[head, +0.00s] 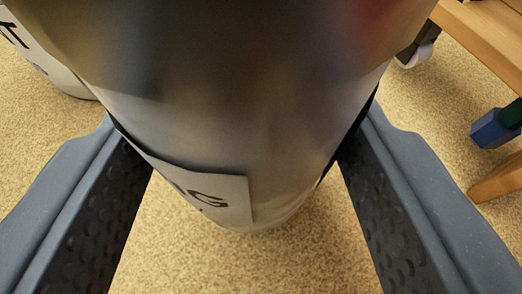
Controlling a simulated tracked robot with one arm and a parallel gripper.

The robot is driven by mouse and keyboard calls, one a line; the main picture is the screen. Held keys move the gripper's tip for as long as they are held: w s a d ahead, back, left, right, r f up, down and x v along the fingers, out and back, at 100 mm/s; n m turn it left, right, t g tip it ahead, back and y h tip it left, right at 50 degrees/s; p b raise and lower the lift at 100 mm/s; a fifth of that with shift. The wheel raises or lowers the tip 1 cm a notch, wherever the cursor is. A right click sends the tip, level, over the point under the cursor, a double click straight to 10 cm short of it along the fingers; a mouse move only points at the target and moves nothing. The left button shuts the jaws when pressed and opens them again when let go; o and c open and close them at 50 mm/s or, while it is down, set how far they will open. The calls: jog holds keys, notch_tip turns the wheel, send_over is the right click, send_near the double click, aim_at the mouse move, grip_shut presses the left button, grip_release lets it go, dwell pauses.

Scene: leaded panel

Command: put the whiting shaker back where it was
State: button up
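A shiny metal cylinder, which I take to be the whiting shaker (285,175), fills the upper middle of the head view, close to the camera. Its pale label (225,194) shows a black "G" at its end; the rest of the word is cut off or hidden. My gripper (240,145) has one dark-padded finger on each side of the shaker, and both pads appear to press on its walls. The shaker's top is out of view. Its lower end shows against the speckled floor; I cannot tell its height above it.
Another pale container (45,65) with black lettering is partly in view at the upper left. Wooden furniture (485,40) with a caster (415,55) is at the upper right. A blue piece (493,130) shows at the right edge. Speckled tan floor (245,265) is clear below.

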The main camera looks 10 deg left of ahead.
notch_tip(320, 180, down, 3)
jog(key=shift+r, duration=0.1)
jog(key=o, duration=1.1)
jog(key=shift+o, duration=0.2)
jog(key=shift+s+r, duration=0.1)
jog(key=v, duration=1.2)
